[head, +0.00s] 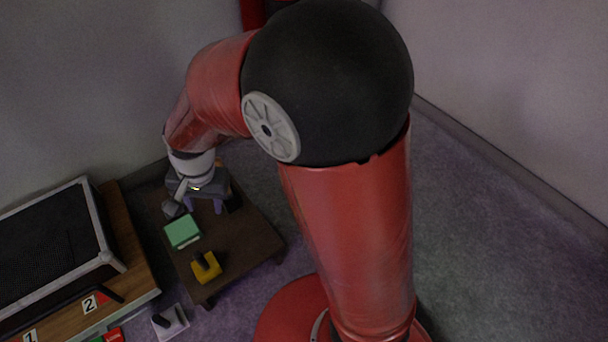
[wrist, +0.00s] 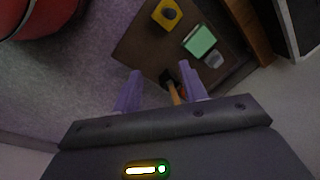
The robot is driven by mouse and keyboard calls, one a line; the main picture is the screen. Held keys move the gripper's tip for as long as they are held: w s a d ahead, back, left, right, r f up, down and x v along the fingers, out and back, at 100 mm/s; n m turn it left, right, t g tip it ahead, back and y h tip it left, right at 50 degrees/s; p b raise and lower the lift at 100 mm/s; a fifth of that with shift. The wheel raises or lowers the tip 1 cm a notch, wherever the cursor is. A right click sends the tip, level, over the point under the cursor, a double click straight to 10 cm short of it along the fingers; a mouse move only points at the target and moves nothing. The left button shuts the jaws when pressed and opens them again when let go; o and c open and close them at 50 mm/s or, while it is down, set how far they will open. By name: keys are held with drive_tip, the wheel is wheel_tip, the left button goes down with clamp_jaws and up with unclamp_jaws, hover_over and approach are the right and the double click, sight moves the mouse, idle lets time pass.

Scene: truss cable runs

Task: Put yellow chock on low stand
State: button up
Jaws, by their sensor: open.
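The yellow chock (head: 206,268), a block with a dark round knob on top, rests on the near end of a low dark-brown stand (head: 246,240). The chock (wrist: 167,12) and stand (wrist: 140,42) also show at the top of the wrist view. My gripper (head: 204,205) is over the far end of the stand, apart from the chock. In the wrist view, its two purple fingers (wrist: 161,70) are spread with nothing gripped; the fingers and palm hide part of the stand.
A green box (head: 183,231) and a grey piece (head: 172,208) sit on the stand. A dark-headed tool with an orange handle (wrist: 174,92) shows below my fingers. A wooden bench (head: 135,270) with a black-topped frame stands left. A pale block (head: 172,324) lies on the floor.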

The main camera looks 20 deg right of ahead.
drive_tip(key=s+d+r+n+t, duration=0.2)
drive_tip(key=s+d+r, duration=0.4)
drive_tip(key=d, duration=0.3)
drive_tip(key=s+d+r+n+t+h, duration=0.1)
drive_tip(key=s+d+r+n+t, duration=0.1)
drive_tip(key=s+d+r, duration=0.5)
wheel_tip(320, 180, up, 2)
drive_tip(key=shift+s+d+r+n+t, duration=0.1)
drive_tip(key=shift+s+d+n+t, duration=0.2)
drive_tip(key=shift+d, duration=0.95)
drive_tip(key=shift+w, duration=0.1)
